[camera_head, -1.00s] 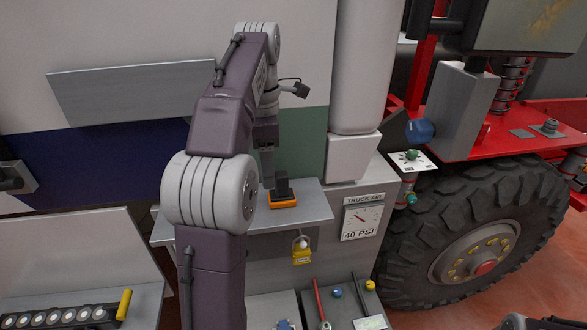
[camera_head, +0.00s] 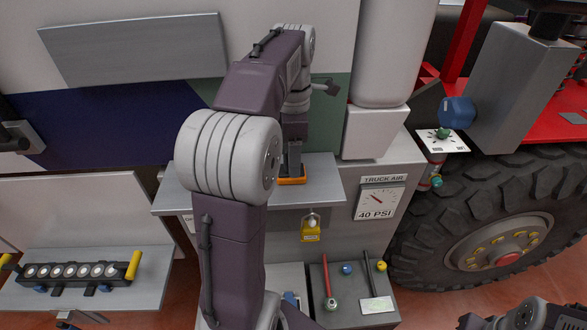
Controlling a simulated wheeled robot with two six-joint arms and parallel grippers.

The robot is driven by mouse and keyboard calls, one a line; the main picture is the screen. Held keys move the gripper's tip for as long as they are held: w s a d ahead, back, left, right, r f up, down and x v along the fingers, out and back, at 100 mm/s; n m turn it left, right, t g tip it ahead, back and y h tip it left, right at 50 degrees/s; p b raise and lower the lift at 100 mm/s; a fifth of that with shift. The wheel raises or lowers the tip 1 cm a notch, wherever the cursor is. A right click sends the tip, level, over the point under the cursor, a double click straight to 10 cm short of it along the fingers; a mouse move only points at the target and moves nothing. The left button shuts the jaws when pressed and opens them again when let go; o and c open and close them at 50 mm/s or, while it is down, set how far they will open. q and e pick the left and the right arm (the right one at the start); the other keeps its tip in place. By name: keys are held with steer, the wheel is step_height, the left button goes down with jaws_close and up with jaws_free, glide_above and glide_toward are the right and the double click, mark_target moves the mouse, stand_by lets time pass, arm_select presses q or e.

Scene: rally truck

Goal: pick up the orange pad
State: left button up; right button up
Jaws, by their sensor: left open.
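The orange pad (camera_head: 291,181) lies on a grey metal shelf (camera_head: 325,180) left of the pressure gauge. The left arm's links cover the left part of the shelf. My right gripper is not seen; only a part of my right arm shows at the bottom right edge.
A yellow padlock (camera_head: 311,231) hangs under the shelf's front edge. The "TRUCK AIR" gauge (camera_head: 378,200) is to the right. A tray below holds a red-handled tool (camera_head: 327,280).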

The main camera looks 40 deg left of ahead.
arm_select(q)
steer(key=shift+s+f, duration=0.3)
steer(key=shift+s, duration=0.45)
steer(key=shift+w+a+f, duration=0.1)
steer(key=shift+w+a, duration=0.05)
steer(key=shift+w, duration=0.25)
steer(key=c, duration=0.7)
steer(key=shift+w, duration=0.1)
jaws_close()
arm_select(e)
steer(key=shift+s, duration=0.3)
arm_select(q)
steer(key=shift+s, duration=0.2)
